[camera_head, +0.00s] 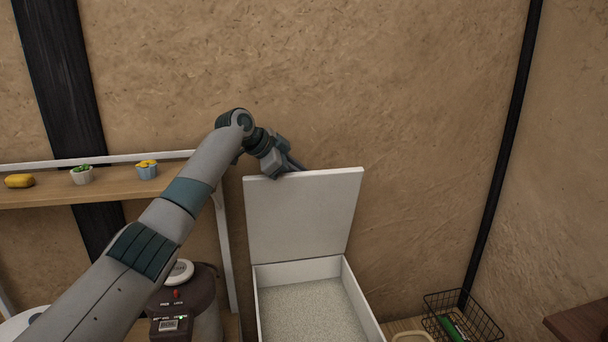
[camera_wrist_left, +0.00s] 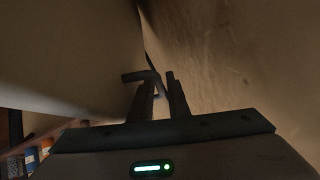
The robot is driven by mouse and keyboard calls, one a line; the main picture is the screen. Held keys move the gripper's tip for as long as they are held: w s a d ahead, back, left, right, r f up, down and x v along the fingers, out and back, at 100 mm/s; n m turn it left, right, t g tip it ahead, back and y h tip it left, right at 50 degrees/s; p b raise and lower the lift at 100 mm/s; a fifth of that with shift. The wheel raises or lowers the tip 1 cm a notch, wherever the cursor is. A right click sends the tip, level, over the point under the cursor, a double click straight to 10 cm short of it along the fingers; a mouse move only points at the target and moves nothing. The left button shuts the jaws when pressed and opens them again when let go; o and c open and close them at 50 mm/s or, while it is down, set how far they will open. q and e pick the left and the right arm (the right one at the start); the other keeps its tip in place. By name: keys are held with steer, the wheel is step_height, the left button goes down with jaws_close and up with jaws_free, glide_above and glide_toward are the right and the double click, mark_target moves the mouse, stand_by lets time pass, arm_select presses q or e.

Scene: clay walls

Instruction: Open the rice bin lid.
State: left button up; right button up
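The rice bin (camera_head: 368,301) is a white box against the clay wall, with pale grains inside. Its white lid (camera_head: 303,215) stands raised, nearly upright, at the back of the bin. My left gripper (camera_head: 293,165) is at the lid's top edge, its fingertips partly hidden there. In the left wrist view the gripper (camera_wrist_left: 160,82) shows two dark fingers a small gap apart, with a dark bent piece by their tips. The lid (camera_wrist_left: 65,55) fills the left of that view. Whether the fingers grip anything is unclear. My right gripper is not in view.
A wooden shelf (camera_head: 110,187) with small food items is at left. A dark brown cooker (camera_head: 205,290) stands left of the bin. A black wire basket (camera_head: 480,317) is at right, and a dark wooden surface (camera_head: 580,322) at far right. The clay wall is close behind the lid.

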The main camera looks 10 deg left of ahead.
arm_select(q)
steer(key=shift+w+r, duration=0.1)
steer(key=shift+r, duration=0.05)
steer(key=shift+s+a+r+b, duration=0.4)
steer(key=shift+a+r+b, duration=0.05)
steer(key=shift+b, duration=0.1)
steer(key=b+v, duration=0.6)
steer(key=v, duration=0.9)
steer(key=shift+a+r+b, duration=0.2)
steer(key=shift+a+b, duration=0.1)
steer(key=shift+a, duration=0.05)
steer(key=shift+s, duration=0.15)
